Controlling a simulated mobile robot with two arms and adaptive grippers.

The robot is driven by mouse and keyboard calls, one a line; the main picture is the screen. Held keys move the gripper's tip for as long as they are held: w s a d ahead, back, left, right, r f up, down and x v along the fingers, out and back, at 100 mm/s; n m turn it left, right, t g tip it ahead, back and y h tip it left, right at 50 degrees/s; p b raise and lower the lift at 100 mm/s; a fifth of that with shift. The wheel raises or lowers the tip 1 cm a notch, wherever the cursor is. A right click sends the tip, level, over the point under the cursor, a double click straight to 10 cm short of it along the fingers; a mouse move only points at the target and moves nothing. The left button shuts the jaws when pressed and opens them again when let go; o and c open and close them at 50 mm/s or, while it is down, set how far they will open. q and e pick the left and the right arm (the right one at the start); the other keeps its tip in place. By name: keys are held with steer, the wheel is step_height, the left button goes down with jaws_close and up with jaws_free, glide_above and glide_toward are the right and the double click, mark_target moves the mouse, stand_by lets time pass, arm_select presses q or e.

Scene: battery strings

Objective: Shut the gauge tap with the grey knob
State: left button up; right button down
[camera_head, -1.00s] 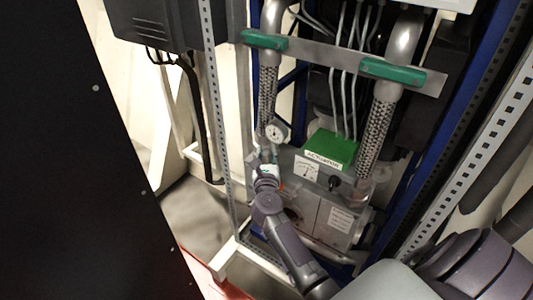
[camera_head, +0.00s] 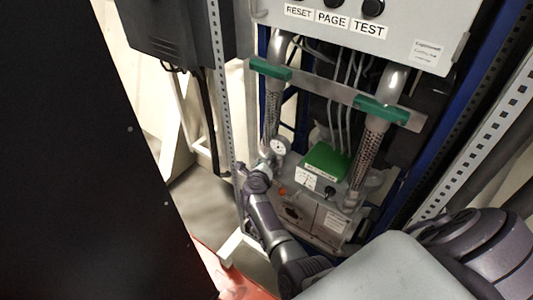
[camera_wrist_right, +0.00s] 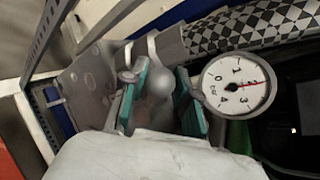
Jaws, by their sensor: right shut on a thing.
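The round white gauge (camera_head: 278,146) sits at the lower end of the left braided hose. In the right wrist view the gauge (camera_wrist_right: 237,88) has a red needle pointing near 2. The grey knob (camera_wrist_right: 157,84) is rounded and lies between the teal-padded fingers of my right gripper (camera_wrist_right: 160,100), just left of the gauge. My right gripper (camera_head: 264,166) is shut on the knob, below and left of the gauge in the head view. The knob is hidden there by the gripper. My left gripper is not in view.
A green actuator block (camera_head: 326,158) and a grey box (camera_head: 314,214) stand right of the gripper. A panel labelled RESET, PAGE, TEST (camera_head: 350,22) is above. A perforated upright (camera_head: 222,90) stands close left. A black panel (camera_head: 80,170) fills the left.

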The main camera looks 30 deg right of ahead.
steer(key=shift+w+a+f+n+g+p, duration=0.25)
steer(key=shift+w+n+g+p, duration=0.1)
steer(key=shift+n+g, duration=0.25)
steer(key=shift+w+f+n+g, duration=0.1)
steer(key=shift+f+n+g, duration=0.05)
steer(key=shift+n+g, duration=0.15)
steer(key=shift+w+a+f+n+g, duration=0.1)
steer(key=shift+w+f+n+g, duration=0.05)
steer(key=shift+f+n+g, duration=0.35)
arm_select(q)
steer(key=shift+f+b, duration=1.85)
steer(key=shift+b, duration=0.75)
arm_select(e)
steer(key=shift+w+f+n+g+h, duration=0.1)
steer(key=shift+f+n+g+h, duration=0.35)
steer(key=shift+n+g, duration=0.35)
steer(key=shift+w+f+n+g+h, duration=0.1)
steer(key=shift+f+n+g+h, duration=0.15)
steer(key=shift+f+n+g, duration=0.5)
steer(key=shift+s+r, duration=0.1)
steer(key=shift+r, duration=0.2)
steer(key=c, duration=1.1)
jaws_free()
steer(key=shift+c, duration=0.2)
